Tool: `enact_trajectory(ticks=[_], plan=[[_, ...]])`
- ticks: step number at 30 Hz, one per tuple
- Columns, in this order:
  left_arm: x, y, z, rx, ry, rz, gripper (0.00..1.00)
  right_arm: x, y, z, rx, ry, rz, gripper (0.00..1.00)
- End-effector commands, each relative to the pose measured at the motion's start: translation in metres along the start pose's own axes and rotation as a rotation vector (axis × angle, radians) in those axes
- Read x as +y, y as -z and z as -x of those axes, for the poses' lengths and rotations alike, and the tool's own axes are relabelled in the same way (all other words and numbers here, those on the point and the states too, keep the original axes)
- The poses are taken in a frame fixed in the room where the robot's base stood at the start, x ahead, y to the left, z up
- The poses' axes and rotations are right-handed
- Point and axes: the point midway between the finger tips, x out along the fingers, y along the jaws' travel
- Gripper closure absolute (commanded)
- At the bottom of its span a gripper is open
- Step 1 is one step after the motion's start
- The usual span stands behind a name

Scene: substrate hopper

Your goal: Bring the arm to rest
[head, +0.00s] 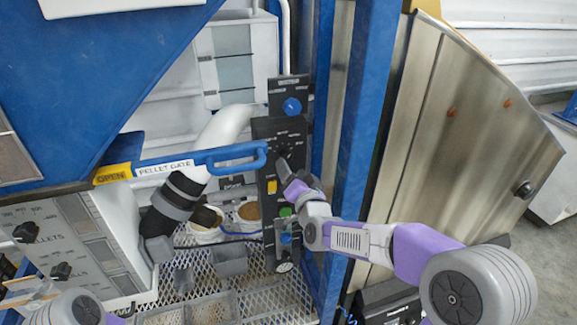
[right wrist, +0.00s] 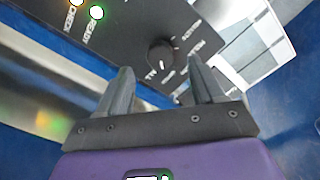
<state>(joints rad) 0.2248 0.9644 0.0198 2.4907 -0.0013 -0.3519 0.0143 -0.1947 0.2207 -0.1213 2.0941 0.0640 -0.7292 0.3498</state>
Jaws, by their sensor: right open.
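My right gripper (head: 284,167) is in front of the black control panel (head: 263,150) in the head view. In the right wrist view its two grey fingers (right wrist: 160,72) stand apart, with a black rotary knob (right wrist: 160,55) seen between and beyond their tips. No object is held between the fingers. Whether the fingers touch the knob cannot be told. A part of my left arm (head: 76,308) shows at the lower left of the head view; its gripper does not show clearly.
A blue pellet gate handle (head: 238,158) reaches close to the panel's left side. A blue post (head: 357,140) and a steel panel (head: 440,140) stand to the right. Grey bins (head: 229,262) and white buckets (head: 205,232) sit on a mesh shelf (head: 285,292) below.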

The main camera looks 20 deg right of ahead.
Motion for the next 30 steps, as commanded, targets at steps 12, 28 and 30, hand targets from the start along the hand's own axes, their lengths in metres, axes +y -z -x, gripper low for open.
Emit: enact_trajectory(ticks=[12, 28, 30], plan=[[-0.001, 0.0, -0.001, 0.0, 0.0, 0.0, 0.57, 0.0, 0.0, 0.014, -0.001, 0.0, 0.001, 0.33], [-0.001, 0.0, -0.001, 0.0, 0.0, 0.0, 0.57, 0.089, -0.131, 0.026, -0.323, -0.174, 0.094, 0.33], [-0.001, 0.0, -0.001, 0.0, 0.0, 0.0, 0.57, 0.119, -0.174, 0.041, -0.442, -0.228, 0.117, 0.33]])
